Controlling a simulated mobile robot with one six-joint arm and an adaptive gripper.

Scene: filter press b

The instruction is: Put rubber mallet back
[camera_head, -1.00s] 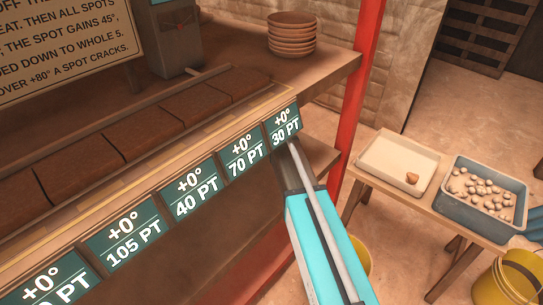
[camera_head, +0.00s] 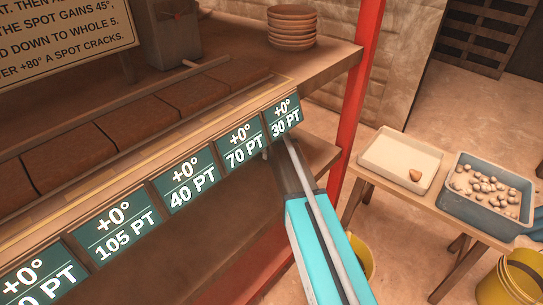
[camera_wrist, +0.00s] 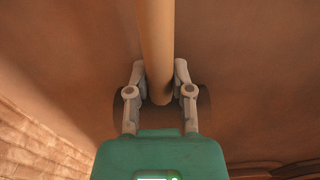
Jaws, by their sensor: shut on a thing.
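In the wrist view my gripper (camera_wrist: 160,90) has its two fingers closed on a pale wooden handle (camera_wrist: 156,40), which I take to be the rubber mallet's. The handle runs up out of the top of the picture. A dark, rounded shape (camera_wrist: 120,108) shows behind the fingers; it may be the mallet head, but I cannot tell. In the head view my teal arm reaches up to the "30 PT" sign, and the gripper and mallet cannot be made out there. No mallet holder can be picked out.
Point signs (camera_head: 193,178) line the front edge of a shelf with brown slabs (camera_head: 140,122). Stacked plates (camera_head: 292,27) stand at the back. A red post (camera_head: 357,100) rises right of the arm. A white tray (camera_head: 380,178) and a blue-grey bin of stones (camera_head: 480,217) sit on a side table.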

